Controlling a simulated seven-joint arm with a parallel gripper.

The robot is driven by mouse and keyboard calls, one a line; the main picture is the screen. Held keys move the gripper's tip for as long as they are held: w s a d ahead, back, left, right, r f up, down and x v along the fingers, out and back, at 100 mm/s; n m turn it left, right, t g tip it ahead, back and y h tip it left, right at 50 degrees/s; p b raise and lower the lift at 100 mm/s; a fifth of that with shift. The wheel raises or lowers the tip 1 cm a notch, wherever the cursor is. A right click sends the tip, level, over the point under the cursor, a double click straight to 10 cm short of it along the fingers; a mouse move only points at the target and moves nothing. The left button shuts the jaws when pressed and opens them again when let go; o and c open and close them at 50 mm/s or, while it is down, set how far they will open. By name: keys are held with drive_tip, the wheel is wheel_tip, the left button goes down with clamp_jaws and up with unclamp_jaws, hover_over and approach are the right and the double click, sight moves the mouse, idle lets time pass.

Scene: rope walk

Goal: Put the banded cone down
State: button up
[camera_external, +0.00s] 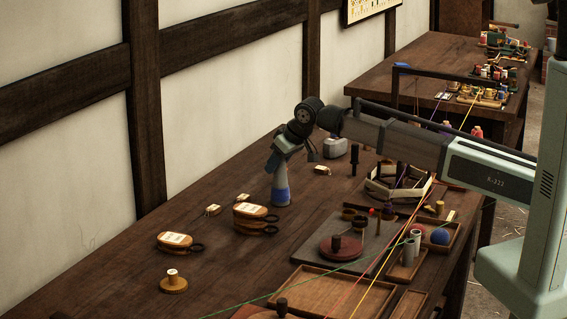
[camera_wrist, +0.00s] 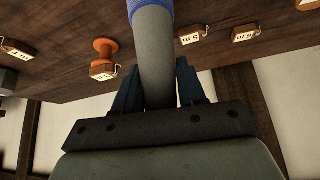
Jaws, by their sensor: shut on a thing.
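The banded cone (camera_external: 281,184) is pale grey with a blue band around its lower part. In the external view it is upright, with its wide end down at the dark wooden table (camera_external: 130,280); I cannot tell whether it touches. My gripper (camera_external: 275,158) is shut on the cone's narrow upper part. In the wrist view the cone (camera_wrist: 156,55) runs up from between the two fingers of my gripper (camera_wrist: 158,88), with the blue band at the top edge and the wide end out of frame.
Tagged wooden blocks (camera_external: 256,212) lie left of the cone, and a spool (camera_external: 173,281) stands nearer the front. A grey plate with a red disc (camera_external: 341,247) and wooden trays (camera_external: 330,291) lie to the right. The table left of the blocks is clear. Coloured cords cross the front right.

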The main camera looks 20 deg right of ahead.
drive_tip(key=shift+f, duration=0.15)
drive_tip(key=o, duration=1)
drive_tip(key=shift+o, duration=0.2)
drive_tip(key=v, duration=1.2)
